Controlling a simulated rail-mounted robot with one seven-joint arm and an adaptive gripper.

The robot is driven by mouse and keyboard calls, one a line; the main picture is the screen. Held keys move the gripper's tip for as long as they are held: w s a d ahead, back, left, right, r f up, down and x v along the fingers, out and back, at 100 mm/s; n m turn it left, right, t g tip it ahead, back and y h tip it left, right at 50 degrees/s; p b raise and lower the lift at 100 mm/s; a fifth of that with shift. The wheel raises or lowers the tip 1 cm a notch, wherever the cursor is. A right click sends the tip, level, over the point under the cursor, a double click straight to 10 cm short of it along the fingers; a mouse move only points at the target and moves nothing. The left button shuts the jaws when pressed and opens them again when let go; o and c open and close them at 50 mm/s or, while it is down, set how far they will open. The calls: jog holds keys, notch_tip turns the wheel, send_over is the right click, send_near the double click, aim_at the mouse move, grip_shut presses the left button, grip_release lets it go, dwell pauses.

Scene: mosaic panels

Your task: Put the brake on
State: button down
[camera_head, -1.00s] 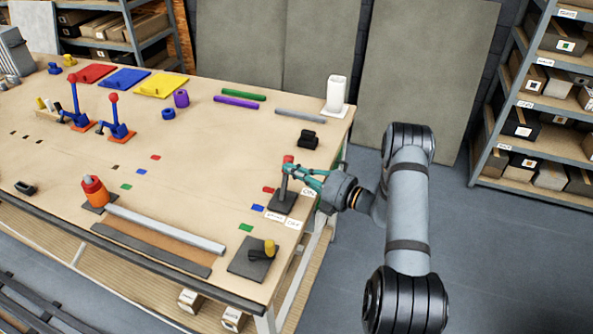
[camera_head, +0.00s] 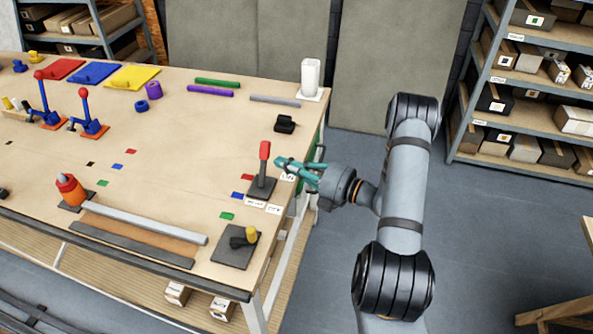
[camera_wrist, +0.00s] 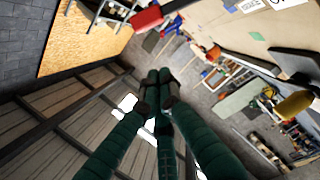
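The brake lever, with a red handle (camera_head: 265,150) and grey stem, stands on a dark base plate (camera_head: 262,187) near the table's right edge. It looks roughly upright in the head view. A white "ON" label (camera_head: 289,177) lies right of the base, with other labels in front. My gripper (camera_head: 279,162), with teal fingers, is just right of the handle and looks apart from it. In the wrist view, the fingertips (camera_wrist: 159,76) are together with nothing between them.
A black plate with a yellow-knobbed part (camera_head: 236,248) lies in front of the brake. A black block (camera_head: 285,124) and a white container (camera_head: 311,77) stand behind it. Blue-and-red levers (camera_head: 88,115) are far left. Open floor lies right of the table.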

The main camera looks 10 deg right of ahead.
jog(key=shift+b+v, duration=0.45)
jog(key=shift+v, duration=1.5)
jog(key=shift+w+a+r, duration=0.1)
jog(key=shift+a+r, duration=0.05)
